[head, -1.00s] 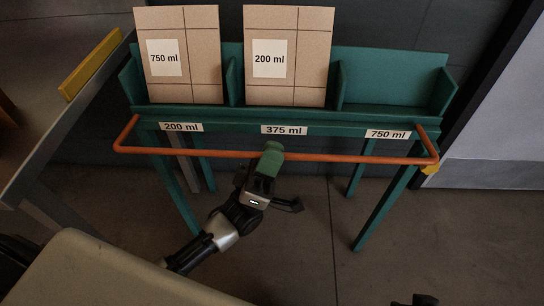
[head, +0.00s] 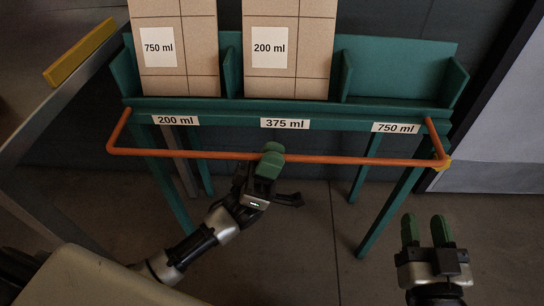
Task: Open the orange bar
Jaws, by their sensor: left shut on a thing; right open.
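The orange bar (head: 340,160) runs across the front of the green rack (head: 230,116), with its ends bent back to the rack's two sides.
A cardboard box marked 750 ml (head: 198,60) stands in the rack's left bay and one marked 200 ml (head: 310,60) in the middle bay. The right bay (head: 395,75) is empty. A grey table with a yellow edge strip (head: 80,53) is at left.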

